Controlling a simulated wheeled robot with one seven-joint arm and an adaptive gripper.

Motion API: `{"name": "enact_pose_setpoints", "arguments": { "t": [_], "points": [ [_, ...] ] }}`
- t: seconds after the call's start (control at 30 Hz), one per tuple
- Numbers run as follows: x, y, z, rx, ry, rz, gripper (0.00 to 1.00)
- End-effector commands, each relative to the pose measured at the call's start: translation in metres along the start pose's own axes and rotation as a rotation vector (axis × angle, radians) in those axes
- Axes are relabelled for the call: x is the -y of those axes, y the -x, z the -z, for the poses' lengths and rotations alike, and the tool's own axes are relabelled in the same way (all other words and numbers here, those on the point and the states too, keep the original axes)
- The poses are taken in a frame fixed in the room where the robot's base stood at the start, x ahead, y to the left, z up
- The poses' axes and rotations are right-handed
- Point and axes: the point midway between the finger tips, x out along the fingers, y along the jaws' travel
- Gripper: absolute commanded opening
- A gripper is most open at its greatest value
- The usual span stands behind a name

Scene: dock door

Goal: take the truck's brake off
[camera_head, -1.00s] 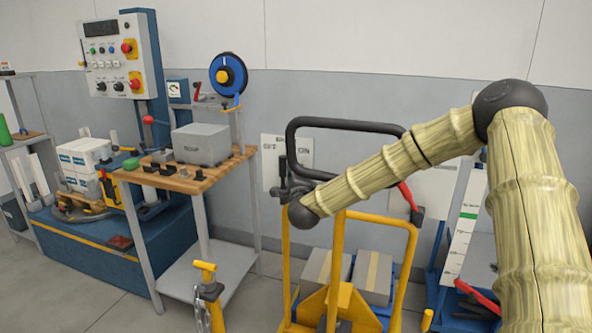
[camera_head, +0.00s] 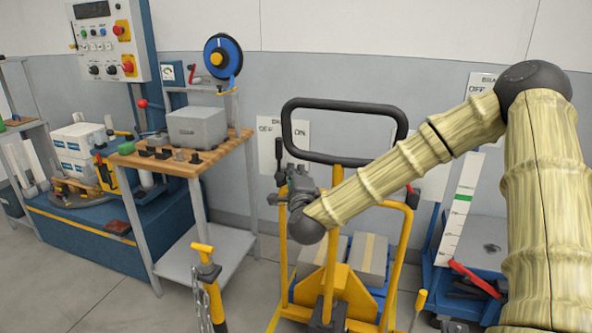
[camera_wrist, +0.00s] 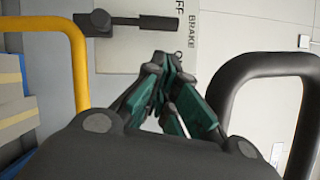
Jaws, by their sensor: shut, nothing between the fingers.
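The truck (camera_head: 405,255) has a yellow frame and a black loop handle (camera_head: 345,109). My gripper (camera_head: 292,170) is just right of the lever. In the wrist view its fingers (camera_wrist: 166,68) are together and empty, with a visible gap to the grip.
A red-tipped lever (camera_head: 412,196) is on the truck's right post. Boxes (camera_head: 370,259) lie on the truck. A wooden-topped bench (camera_head: 180,166) with a grey box (camera_head: 197,127) stands left. A yellow-handled post (camera_head: 204,262) stands in front. A blue unit (camera_head: 455,275) stands right.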

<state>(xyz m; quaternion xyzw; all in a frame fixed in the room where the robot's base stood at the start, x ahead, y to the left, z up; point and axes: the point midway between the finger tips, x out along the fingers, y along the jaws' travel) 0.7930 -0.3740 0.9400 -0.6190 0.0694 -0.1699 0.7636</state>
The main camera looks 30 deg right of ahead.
Motion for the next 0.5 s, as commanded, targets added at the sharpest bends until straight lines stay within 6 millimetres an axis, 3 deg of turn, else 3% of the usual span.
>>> {"name": "enact_pose_setpoints", "arguments": {
  "t": [0.27,0.37,0.47,0.5],
  "points": [
    [-0.009,0.003,-0.003,0.010,0.022,-0.018,0.00],
    [-0.039,0.014,-0.011,0.044,0.093,-0.076,0.00],
    [-0.090,0.036,-0.020,0.106,0.218,-0.178,0.00],
    [-0.116,0.049,-0.024,0.140,0.280,-0.229,0.00]
  ]
}}
